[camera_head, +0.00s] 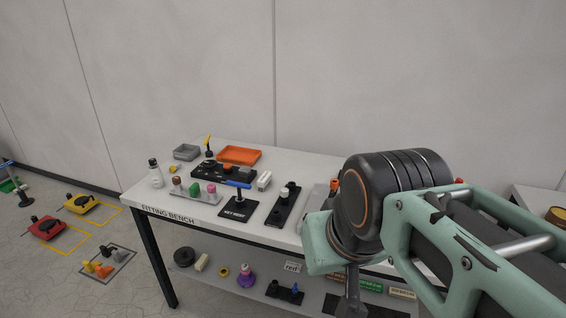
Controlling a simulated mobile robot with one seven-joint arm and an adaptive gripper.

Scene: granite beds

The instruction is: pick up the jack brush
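I cannot tell for certain which thing is the jack brush. A slim blue piece (238,184) lies level across a black upright post on a labelled black plate (233,209), at the middle of the bench. A yellow-tipped thin upright tool (208,141) stands in a dark holder near the back edge, left of the orange tray. Both are small in view, and no bristles can be made out. My arm fills the right side of the view. A dark part of my gripper (352,291) shows below the arm, in front of the bench; its fingertips cannot be made out.
The white fitting bench (140,196) carries an orange tray (240,155), a grey tray (187,152), a white bottle (155,173), and a rack of coloured pegs (210,190). Its lower shelf holds a purple item (246,277). Red (48,227) and yellow (83,203) units sit on the floor at left.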

